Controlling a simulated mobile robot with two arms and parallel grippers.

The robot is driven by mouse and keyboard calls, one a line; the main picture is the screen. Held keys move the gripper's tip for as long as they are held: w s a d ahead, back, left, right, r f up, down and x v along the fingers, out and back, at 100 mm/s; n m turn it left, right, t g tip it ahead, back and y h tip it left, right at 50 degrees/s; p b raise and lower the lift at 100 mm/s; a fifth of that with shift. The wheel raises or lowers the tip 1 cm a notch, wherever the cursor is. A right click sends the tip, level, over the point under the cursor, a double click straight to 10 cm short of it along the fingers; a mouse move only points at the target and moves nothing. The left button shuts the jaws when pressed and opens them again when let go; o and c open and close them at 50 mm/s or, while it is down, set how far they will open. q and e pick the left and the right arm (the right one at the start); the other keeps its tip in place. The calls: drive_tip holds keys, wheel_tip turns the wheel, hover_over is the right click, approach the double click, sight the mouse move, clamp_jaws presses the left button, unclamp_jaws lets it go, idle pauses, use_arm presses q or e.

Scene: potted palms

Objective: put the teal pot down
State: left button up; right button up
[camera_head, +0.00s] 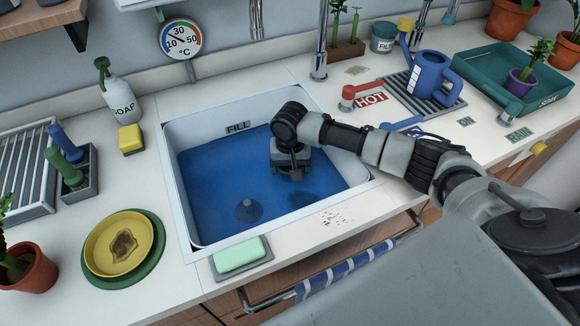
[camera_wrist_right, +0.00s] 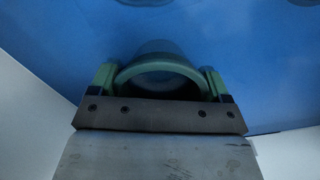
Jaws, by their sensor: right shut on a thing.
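My right gripper (camera_head: 290,174) reaches down into the white sink (camera_head: 178,200), over its blue, water-like inside. In the right wrist view my right gripper (camera_wrist_right: 160,82) has its green fingertips on either side of the teal pot (camera_wrist_right: 160,66) and is shut on it. The pot's curved rim and dark inside show between the fingers. In the head view my arm and gripper hide the pot, and a dark patch shows in the blue just below the gripper. I cannot tell whether the pot touches the sink floor. My left gripper is not in view.
A dark round drain (camera_head: 249,210) lies left of my gripper. A green soap bar (camera_head: 240,253) sits at the sink's front edge. A yellow dish (camera_head: 100,245) is at left. A blue watering can (camera_head: 428,75) and a teal tray (camera_head: 480,80) stand at right. A tap (camera_head: 320,55) rises behind.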

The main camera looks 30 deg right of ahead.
drive_tip(key=o, duration=0.9)
drive_tip(key=shift+o, duration=0.2)
wheel_tip(320, 180, up, 12)
drive_tip(key=shift+r+p, duration=0.15)
drive_tip(key=shift+p, duration=0.2)
